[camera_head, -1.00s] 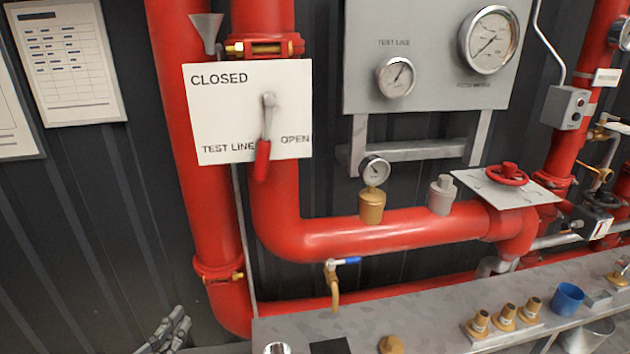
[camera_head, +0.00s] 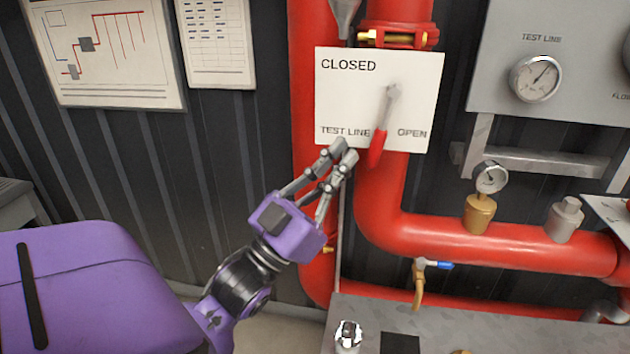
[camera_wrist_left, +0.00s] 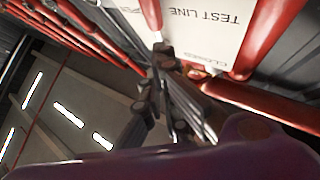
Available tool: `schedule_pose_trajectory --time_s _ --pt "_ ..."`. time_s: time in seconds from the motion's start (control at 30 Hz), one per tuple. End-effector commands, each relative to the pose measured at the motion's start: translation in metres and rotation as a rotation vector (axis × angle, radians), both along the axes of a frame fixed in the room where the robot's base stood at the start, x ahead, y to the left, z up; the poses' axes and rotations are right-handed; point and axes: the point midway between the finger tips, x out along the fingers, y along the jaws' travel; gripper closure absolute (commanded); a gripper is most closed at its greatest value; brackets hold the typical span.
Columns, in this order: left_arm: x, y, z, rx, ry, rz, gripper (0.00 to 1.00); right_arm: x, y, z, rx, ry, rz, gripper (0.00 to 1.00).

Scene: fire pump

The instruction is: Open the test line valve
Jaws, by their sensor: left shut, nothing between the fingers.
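The test line valve lever (camera_head: 380,135) has a grey arm and a red grip. It hangs from its pivot on the white sign plate (camera_head: 350,95), slanting down and slightly left, with its grip between the words TEST LINE and OPEN. My left gripper (camera_head: 344,153) is shut and empty, just left of the red grip and at the sign's lower edge. It appears apart from the lever. In the left wrist view the fingers (camera_wrist_left: 170,90) point toward the sign (camera_wrist_left: 200,25), whose lettering is upside down. My right gripper is not in view.
A thick red pipe (camera_head: 385,200) runs behind the sign and bends right; another red pipe (camera_head: 308,190) stands to its left. Gauges (camera_head: 536,78) are on the right. A grey bench (camera_head: 450,325) lies below, with a small blue-handled tap (camera_head: 430,265) above it.

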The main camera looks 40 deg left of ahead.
Motion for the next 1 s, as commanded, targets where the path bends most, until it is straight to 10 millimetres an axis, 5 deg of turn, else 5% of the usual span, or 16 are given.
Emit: schedule_pose_trajectory --time_s 0.27,1.0 --pt "0.033 0.0 -0.006 -0.002 0.003 0.0 1.0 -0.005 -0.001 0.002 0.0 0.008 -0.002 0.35" --pt "0.047 -0.016 -0.015 -0.103 -0.054 0.001 1.0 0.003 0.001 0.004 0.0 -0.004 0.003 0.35"
